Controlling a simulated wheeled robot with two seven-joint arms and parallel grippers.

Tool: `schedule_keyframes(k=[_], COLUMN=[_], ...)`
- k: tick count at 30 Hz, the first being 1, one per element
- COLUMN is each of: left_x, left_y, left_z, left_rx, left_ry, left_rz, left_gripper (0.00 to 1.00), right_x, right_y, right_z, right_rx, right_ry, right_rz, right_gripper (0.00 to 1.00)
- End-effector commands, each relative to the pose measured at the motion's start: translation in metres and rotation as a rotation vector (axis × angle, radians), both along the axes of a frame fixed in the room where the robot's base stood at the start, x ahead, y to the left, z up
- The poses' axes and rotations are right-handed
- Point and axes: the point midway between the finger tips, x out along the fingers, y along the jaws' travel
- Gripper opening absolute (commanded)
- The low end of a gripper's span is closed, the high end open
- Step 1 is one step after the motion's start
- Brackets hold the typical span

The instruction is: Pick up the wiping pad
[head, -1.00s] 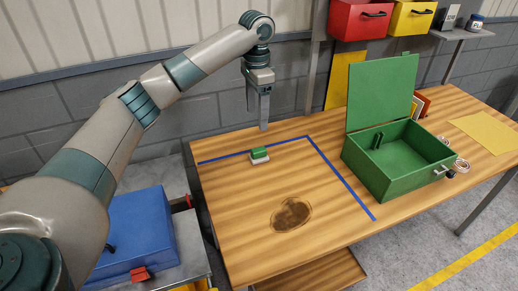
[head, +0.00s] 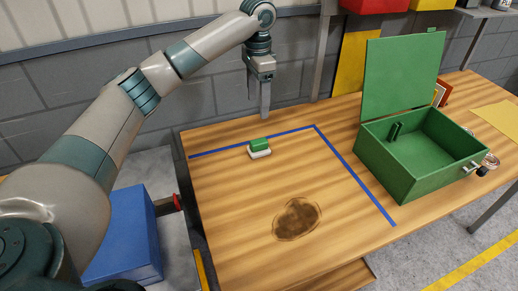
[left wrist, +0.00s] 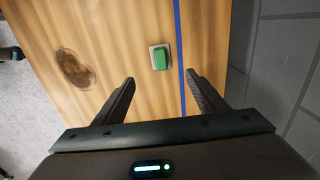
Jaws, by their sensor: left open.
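The wiping pad (head: 259,148) has a green top and a pale base. It lies on the wooden table just inside the blue tape line, near the table's back left. In the left wrist view the pad (left wrist: 159,57) shows ahead of the fingers, with the tape beside it. My left gripper (head: 265,112) points down above the table's back edge, beyond the pad and apart from it. In the left wrist view its two fingers (left wrist: 161,88) stand wide apart with nothing between them. My right gripper is not in view.
A dark brown stain (head: 297,219) marks the table in front of the pad. An open green box (head: 400,178) stands at the right, its lid raised. A yellow sheet (head: 497,122) lies farther right. A blue box (head: 124,235) stands left of the table. The taped area is otherwise clear.

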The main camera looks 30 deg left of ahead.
Motion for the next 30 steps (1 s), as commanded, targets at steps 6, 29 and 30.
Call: schedule_keyframes(k=[6, 29, 30], left_x=[0.000, -0.001, -0.001], left_y=[0.000, 0.000, 0.000], left_z=[-0.005, -0.063, -0.071], left_rx=[0.000, 0.001, 0.000], left_ry=[0.000, 0.004, 0.004], left_rz=[0.000, 0.000, 0.001], left_gripper=[0.66, 0.66, 0.66], right_x=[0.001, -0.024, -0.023], right_y=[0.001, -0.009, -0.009], right_z=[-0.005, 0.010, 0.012], right_rx=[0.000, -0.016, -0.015], right_ry=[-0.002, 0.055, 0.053], right_rz=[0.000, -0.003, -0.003], right_gripper=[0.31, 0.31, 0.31])
